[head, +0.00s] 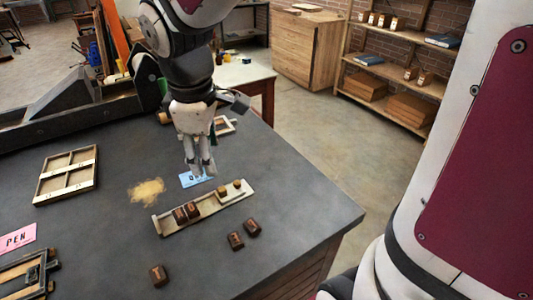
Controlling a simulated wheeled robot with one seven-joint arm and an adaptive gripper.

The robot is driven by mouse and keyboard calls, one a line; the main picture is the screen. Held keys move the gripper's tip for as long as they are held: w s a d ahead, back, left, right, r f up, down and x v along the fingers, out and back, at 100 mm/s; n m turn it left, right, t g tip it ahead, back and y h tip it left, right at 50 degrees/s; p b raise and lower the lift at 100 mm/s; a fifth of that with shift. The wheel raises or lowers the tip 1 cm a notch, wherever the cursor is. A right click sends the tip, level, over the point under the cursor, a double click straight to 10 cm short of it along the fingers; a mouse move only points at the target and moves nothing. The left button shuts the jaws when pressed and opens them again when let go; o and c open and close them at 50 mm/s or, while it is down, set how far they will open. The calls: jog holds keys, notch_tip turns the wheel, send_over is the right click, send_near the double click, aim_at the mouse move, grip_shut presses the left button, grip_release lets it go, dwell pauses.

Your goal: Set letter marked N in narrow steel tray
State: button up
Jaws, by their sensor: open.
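The narrow tray (207,206), long and pale, lies slantwise on the dark table. Two dark brown letter blocks (187,212) sit side by side in its left half, and two small tan blocks (230,188) sit towards its right end. Loose brown letter blocks lie in front of it: one (252,228) and another (236,240) close together, and a third (158,275) nearer the front edge. Their marks are too small to read, so I cannot tell which is N. My gripper (202,173) is open, pointing down just behind the tray, over a blue card (189,181) that it partly hides.
A divided wooden tray (66,175) lies at left, with a pink "PEN" card (15,240) and a wooden frame (25,278) in front. A tan powder patch (147,191) is left of my gripper. The table's right edge is near the loose blocks. The front middle is mostly clear.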

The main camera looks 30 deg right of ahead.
jog(key=s+d+r+m+t, duration=0.1)
jog(key=s+d+r+m, duration=0.1)
jog(key=s+m, duration=0.3)
jog(key=s+d+r+m+t+y, duration=0.1)
jog(key=s+d+r+m+t, duration=0.1)
jog(key=s+m, duration=0.4)
jog(key=s+d+r, duration=0.1)
jog(key=s+r, duration=0.1)
jog(key=s, duration=0.2)
jog(key=shift+d, duration=0.15)
